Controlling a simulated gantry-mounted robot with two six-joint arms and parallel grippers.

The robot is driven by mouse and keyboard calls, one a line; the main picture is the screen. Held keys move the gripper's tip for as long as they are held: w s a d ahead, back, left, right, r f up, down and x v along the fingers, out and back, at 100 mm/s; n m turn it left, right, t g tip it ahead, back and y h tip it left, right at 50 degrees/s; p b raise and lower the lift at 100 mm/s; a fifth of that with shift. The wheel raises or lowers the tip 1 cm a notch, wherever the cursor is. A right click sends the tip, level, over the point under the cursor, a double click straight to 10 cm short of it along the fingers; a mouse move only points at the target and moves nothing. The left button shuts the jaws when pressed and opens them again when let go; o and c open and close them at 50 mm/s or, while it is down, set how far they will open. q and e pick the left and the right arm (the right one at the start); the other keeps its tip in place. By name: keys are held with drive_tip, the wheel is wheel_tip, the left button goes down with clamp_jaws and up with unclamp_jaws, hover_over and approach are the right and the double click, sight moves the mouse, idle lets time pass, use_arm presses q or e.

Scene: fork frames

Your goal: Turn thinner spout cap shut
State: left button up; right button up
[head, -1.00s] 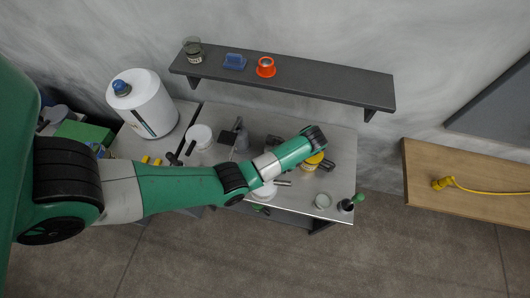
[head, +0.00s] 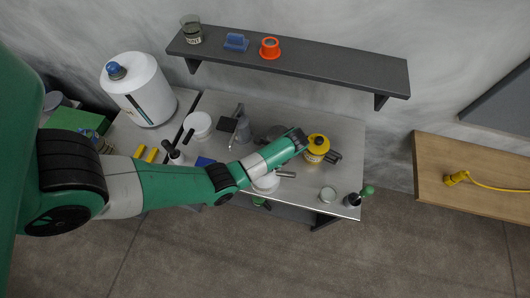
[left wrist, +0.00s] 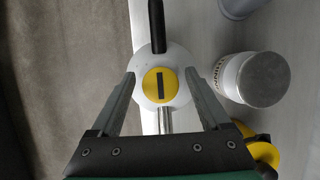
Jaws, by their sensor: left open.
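In the left wrist view a yellow round cap (left wrist: 160,86) with a dark bar across it sits on a white rounded body (left wrist: 176,64). A black handle points up from that body and a metal rod runs down from it. My left gripper (left wrist: 160,78) is open, with one finger on each side of the cap; I see no clear contact. In the head view the white body (head: 265,184) is partly covered by my left arm, which hides the gripper fingers. I cannot read a thinner label on it. My right gripper is not in view.
A yellow-topped can (head: 317,143) with a dark handle stands right of my wrist. A white can (left wrist: 263,80) stands close beside my right-hand finger in the wrist view. A shelf (head: 340,72) overhangs the back.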

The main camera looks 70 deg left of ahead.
use_arm(q)
clamp_jaws()
idle(0.3)
drive_tip(key=shift+r, duration=0.1)
